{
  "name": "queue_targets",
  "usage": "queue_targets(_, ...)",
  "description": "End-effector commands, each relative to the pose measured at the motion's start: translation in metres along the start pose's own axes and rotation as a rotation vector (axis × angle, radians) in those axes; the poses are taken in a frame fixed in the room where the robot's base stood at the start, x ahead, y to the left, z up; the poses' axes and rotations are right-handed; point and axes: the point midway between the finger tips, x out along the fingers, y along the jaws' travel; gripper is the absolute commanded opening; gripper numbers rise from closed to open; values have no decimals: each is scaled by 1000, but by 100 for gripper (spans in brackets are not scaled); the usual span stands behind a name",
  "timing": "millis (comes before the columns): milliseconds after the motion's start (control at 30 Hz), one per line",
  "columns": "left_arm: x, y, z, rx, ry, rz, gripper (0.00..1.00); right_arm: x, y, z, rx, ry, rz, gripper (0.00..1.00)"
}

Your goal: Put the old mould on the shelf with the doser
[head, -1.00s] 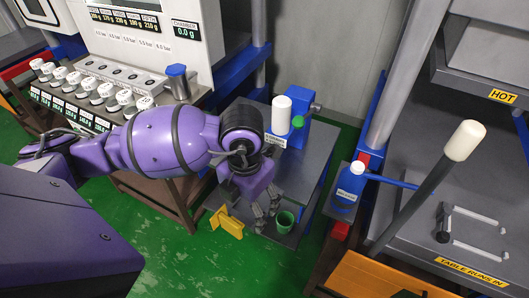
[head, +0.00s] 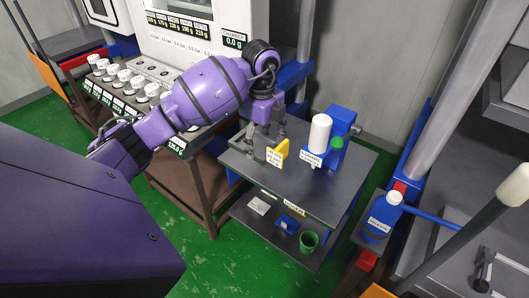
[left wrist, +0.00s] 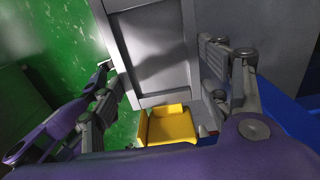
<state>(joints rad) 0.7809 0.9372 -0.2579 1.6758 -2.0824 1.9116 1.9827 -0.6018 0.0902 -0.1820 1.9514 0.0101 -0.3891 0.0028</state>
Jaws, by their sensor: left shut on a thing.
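A yellow angled piece (head: 281,150), seemingly the old mould, has a white label too small to read. My left gripper (head: 265,141) is shut on it, over the left rear part of the grey upper shelf (head: 335,190). Whether the piece touches the shelf cannot be told. In the left wrist view the yellow piece (left wrist: 168,127) shows low between the fingers. The doser, a white cylinder (head: 319,134) on a blue stand (head: 341,122) with a green knob, stands on this shelf, right of the gripper. My right gripper is not in view.
The lower shelf holds a green cup (head: 309,241), a small blue item (head: 287,223) and a whitish card (head: 259,205). A blue bottle (head: 384,213) stands at the right. The upper shelf's front is clear. White-capped jars (head: 124,79) stand at left.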

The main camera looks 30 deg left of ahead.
Motion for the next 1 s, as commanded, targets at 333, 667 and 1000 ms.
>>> queue_targets(333, 53, -44, 46, 1, 2, 2, 17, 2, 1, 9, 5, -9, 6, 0)
queue_targets(667, 72, -57, 59, 3, 0, -2, 17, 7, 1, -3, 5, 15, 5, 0)
queue_targets(1000, 104, -58, 61, 5, -1, -4, 17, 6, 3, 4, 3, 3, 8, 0)
